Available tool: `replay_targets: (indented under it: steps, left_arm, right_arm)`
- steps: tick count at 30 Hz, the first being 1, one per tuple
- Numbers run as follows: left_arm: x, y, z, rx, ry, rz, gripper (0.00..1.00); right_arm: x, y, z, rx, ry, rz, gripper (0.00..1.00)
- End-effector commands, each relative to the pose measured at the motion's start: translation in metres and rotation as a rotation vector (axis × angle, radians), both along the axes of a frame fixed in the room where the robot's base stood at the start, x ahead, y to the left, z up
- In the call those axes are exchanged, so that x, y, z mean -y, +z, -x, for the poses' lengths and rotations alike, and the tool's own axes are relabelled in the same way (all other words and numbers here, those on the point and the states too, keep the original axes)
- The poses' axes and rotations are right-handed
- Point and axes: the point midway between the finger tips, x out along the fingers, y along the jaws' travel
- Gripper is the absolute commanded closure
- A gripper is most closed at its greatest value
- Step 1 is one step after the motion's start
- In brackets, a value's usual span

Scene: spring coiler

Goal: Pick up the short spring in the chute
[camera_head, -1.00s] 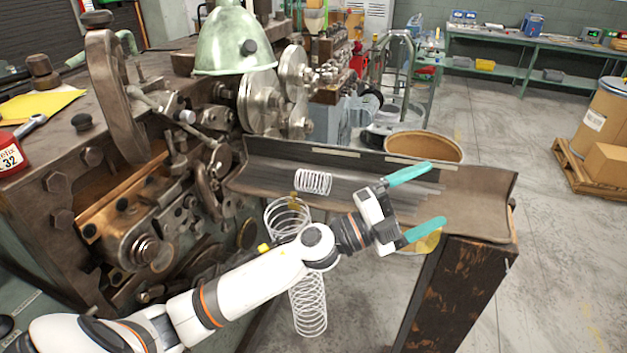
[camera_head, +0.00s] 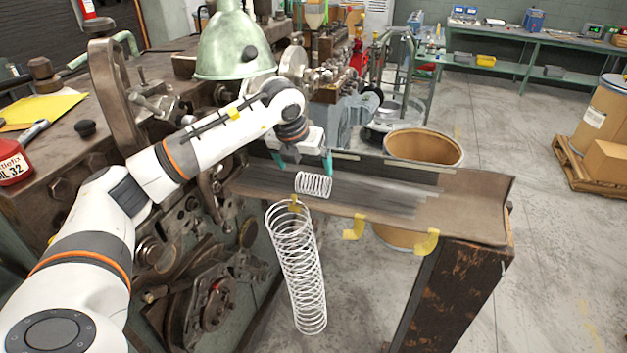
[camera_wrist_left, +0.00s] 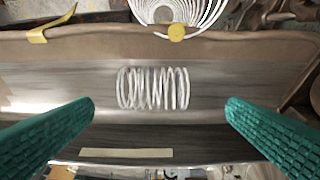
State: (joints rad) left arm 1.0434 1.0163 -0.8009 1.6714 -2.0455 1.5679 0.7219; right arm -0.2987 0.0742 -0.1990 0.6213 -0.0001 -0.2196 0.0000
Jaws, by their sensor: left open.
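The short spring (camera_head: 313,184) is a white wire coil lying on its side in the metal chute (camera_head: 400,203). In the left wrist view the spring (camera_wrist_left: 153,88) lies along the chute floor, between the two teal fingers but further off. My left gripper (camera_head: 303,164) points down over the chute, just above and behind the spring in the head view. Its fingers are wide apart and empty, and they also show in the left wrist view (camera_wrist_left: 160,122). They do not appear to touch the spring. My right gripper is not in view.
A long white spring (camera_head: 298,268) hangs from the chute's front edge by a yellow hook. Other yellow hooks (camera_head: 354,227) sit along that edge. The coiling machine (camera_head: 190,215) stands close at the left. A brown drum (camera_head: 424,148) stands behind the chute.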

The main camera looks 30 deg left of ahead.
Motion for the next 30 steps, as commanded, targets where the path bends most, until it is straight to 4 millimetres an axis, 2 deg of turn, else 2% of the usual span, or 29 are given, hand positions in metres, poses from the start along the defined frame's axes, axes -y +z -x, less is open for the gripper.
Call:
replay_targets:
  steps: [1, 8, 14, 19, 26, 27, 30]
  left_arm:
    - [0.0, -0.005, -0.003, -0.005, 0.0, 0.001, 0.04]
    - [0.001, -0.023, -0.01, -0.001, -0.003, 0.002, 0.04]
    - [0.005, -0.044, -0.024, -0.004, -0.002, 0.003, 0.04]
    - [0.004, -0.064, -0.032, 0.0, -0.003, 0.003, 0.04]
    - [0.003, -0.068, -0.033, 0.002, -0.003, 0.003, 0.04]
    - [0.003, -0.068, -0.033, 0.002, -0.003, 0.003, 0.05]
    - [0.003, -0.068, -0.033, 0.002, -0.004, 0.003, 0.22]
  right_arm:
    - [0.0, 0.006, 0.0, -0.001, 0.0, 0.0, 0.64]
    - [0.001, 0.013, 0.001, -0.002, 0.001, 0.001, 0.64]
    - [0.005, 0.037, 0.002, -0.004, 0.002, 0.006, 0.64]
    - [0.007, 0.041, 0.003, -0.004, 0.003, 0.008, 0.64]
    - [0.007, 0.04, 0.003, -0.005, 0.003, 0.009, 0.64]
    - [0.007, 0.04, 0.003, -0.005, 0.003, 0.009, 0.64]
    - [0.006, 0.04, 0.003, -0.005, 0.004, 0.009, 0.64]
